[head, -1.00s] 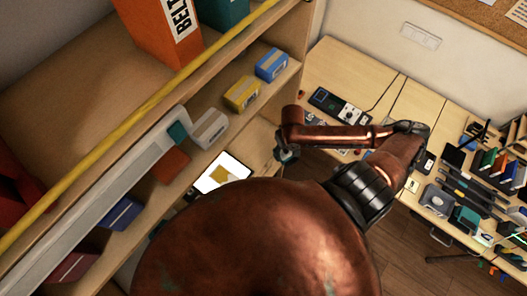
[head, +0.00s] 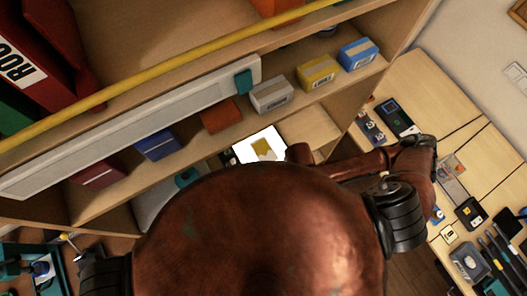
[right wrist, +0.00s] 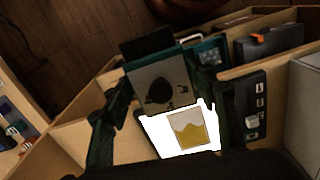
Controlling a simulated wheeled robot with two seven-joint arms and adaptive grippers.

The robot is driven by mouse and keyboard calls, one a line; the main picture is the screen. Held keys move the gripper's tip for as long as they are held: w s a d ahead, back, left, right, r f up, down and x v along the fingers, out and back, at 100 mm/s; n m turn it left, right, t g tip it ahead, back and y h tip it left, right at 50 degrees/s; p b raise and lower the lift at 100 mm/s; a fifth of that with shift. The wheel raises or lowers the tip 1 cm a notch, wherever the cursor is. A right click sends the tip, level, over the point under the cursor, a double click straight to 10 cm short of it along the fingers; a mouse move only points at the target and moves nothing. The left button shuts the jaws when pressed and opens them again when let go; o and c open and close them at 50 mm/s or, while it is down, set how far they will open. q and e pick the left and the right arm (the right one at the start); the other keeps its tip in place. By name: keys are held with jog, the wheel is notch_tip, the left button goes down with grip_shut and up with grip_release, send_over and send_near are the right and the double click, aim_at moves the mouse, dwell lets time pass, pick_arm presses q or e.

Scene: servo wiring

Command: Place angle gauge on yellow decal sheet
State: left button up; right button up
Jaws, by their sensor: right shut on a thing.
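The angle gauge (right wrist: 158,82), a grey block with a dark round knob and a teal upper edge, is between the fingers of my right gripper (right wrist: 162,88) in the right wrist view. The gripper is shut on it. The yellow decal sheet (right wrist: 208,142) is white with a yellow patch and lies just below the gauge in that view; the gauge overlaps its upper edge, and I cannot tell whether they touch. In the head view the sheet (head: 248,155) lies on a shelf, partly hidden by my body. My right gripper is hidden there, and my left gripper is out of view.
Grey (head: 270,96), yellow (head: 318,71) and blue (head: 358,54) boxes stand on the shelf above the sheet. In the right wrist view, a black device (right wrist: 243,112) lies right of the sheet, and wooden dividers (right wrist: 80,140) stand around it.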

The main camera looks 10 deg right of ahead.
jog(key=shift+w+a+f, duration=0.1)
jog(key=shift+w+a, duration=0.1)
jog(key=shift+a, duration=0.05)
jog(key=w+a+b, duration=0.1)
jog(key=w+b, duration=0.1)
jog(key=w, duration=0.4)
jog(key=w+a+f+b, duration=0.1)
jog(key=w+a+b, duration=0.1)
jog(key=w, duration=0.4)
jog(key=w+a+b, duration=0.2)
jog(key=w, duration=0.4)
jog(key=shift+w+a+f+b, duration=0.1)
jog(key=shift+a+f+b, duration=0.2)
jog(key=shift+f, duration=0.1)
jog(key=shift+d+f, duration=0.15)
jog(key=shift+f, duration=0.7)
jog(key=shift+w+f, duration=0.15)
jog(key=shift+f, duration=1.55)
jog(key=o, duration=1.2)
